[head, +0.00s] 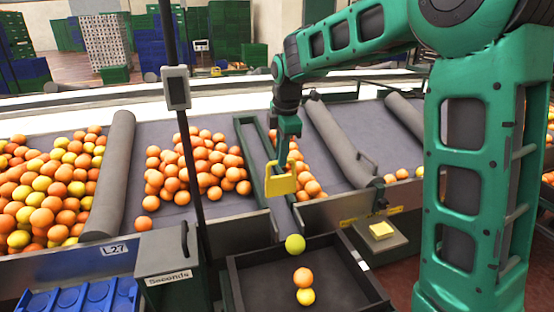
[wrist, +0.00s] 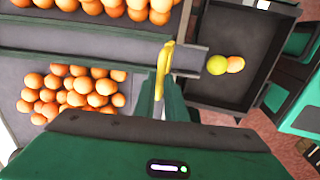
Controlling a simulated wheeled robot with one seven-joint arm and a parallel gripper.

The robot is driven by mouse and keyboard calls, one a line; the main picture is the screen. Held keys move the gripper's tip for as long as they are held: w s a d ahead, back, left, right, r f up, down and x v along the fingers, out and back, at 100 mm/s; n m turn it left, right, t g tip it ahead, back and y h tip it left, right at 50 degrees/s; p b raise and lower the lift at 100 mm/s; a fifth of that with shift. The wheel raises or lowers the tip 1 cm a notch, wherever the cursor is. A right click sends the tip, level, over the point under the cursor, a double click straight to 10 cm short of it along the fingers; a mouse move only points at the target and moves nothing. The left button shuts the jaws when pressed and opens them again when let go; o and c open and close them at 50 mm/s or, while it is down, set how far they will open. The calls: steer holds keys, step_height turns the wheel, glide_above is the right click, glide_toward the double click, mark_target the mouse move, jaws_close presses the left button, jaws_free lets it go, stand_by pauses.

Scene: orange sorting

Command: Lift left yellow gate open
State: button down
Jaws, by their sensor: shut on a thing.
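The left yellow gate (head: 281,181) is a yellow frame at the front end of a narrow green-railed lane. My gripper (head: 286,146) reaches down from above and is shut on its top. In the wrist view the gate (wrist: 165,66) shows edge-on as a yellow strip between my fingers (wrist: 163,102). The gate stands raised above the lane's mouth. An orange (head: 303,277) and a yellow fruit (head: 306,296) lie in the tray.
Oranges (head: 198,165) are heaped on the belt left of the lane, with more to its right. Grey rollers (head: 112,170) divide the belt. A thin dark post with a grey box (head: 176,88) stands left of my arm. A "Seconds" bin (head: 170,262) stands left of the tray.

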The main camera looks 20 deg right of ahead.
steer(key=shift+w+r, duration=0.3)
steer(key=shift+r, duration=0.15)
steer(key=c, duration=1.8)
jaws_free()
steer(key=shift+s, duration=0.15)
steer(key=shift+f, duration=0.15)
steer(key=r, duration=0.3)
steer(key=s+r, duration=0.1)
steer(key=r, duration=0.3)
steer(key=s+r, duration=0.1)
steer(key=r, duration=0.2)
steer(key=shift+r, duration=0.3)
steer(key=s+d+f+m+g, duration=0.1)
steer(key=s+d+f+m, duration=0.3)
steer(key=s+d+m, duration=0.4)
steer(key=s+d+f+m, duration=0.3)
steer(key=s+d+m, duration=0.3)
steer(key=s, duration=0.5)
steer(key=s+d+f+m, duration=0.1)
steer(key=s+f+m, duration=0.2)
steer(key=s, duration=0.3)
steer(key=s+d+f+m, duration=0.1)
steer(key=s+f+m, duration=0.2)
steer(key=s, duration=0.3)
steer(key=s+d+f+m+g, duration=0.1)
steer(key=s+f+m, duration=0.2)
steer(key=s, duration=0.3)
steer(key=shift+s+d+f+m, duration=0.1)
steer(key=shift+d+f+m, duration=0.2)
steer(key=shift+m, duration=0.4)
